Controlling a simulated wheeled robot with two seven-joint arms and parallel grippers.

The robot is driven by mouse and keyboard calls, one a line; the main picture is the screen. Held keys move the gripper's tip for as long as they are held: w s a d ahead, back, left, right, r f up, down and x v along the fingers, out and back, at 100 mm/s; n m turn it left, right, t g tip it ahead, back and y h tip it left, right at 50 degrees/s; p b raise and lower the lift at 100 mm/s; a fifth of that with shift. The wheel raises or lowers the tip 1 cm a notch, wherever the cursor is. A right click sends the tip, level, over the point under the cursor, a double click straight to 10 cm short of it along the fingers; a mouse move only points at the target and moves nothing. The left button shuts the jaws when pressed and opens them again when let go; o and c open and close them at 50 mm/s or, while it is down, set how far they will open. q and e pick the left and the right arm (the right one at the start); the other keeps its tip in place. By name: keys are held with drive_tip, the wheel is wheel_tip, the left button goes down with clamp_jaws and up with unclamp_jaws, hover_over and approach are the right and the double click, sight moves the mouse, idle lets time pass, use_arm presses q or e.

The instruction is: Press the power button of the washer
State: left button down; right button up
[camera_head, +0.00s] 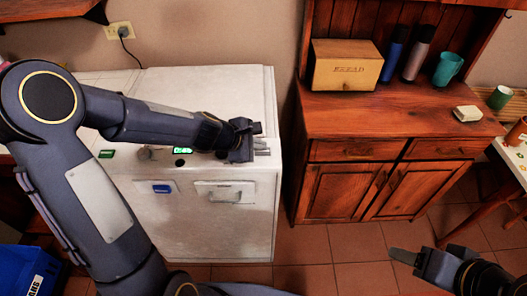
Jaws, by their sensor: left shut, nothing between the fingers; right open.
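The white washer (230,240) stands against the wall at centre left. A lit green display (183,150) shows on its upper front edge, with a small dark round button (180,163) just below it and a greyish knob (145,154) to the left. I cannot tell which control is the power button. My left arm reaches across the washer's top from the left. My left gripper (262,148) is shut and empty at the washer's right front edge, right of the display; contact cannot be told. My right gripper (404,256) is open and empty, low at the right, away from the washer.
A wooden cabinet (338,195) stands right of the washer, bearing a bread box (347,68), bottles (393,55), and a teal mug (448,68). A blue crate (30,272) is at lower left. Tiled floor (345,240) is clear before the cabinet.

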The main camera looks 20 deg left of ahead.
sight(259, 153)
use_arm(q)
drive_tip(key=shift+f, duration=0.25)
idle(0.4)
drive_tip(key=shift+r, duration=0.15)
drive_tip(key=shift+r+p, duration=0.4)
drive_tip(key=shift+r, duration=0.05)
wheel_tip(259, 153, up, 6)
drive_tip(key=p, duration=0.5)
idle(0.5)
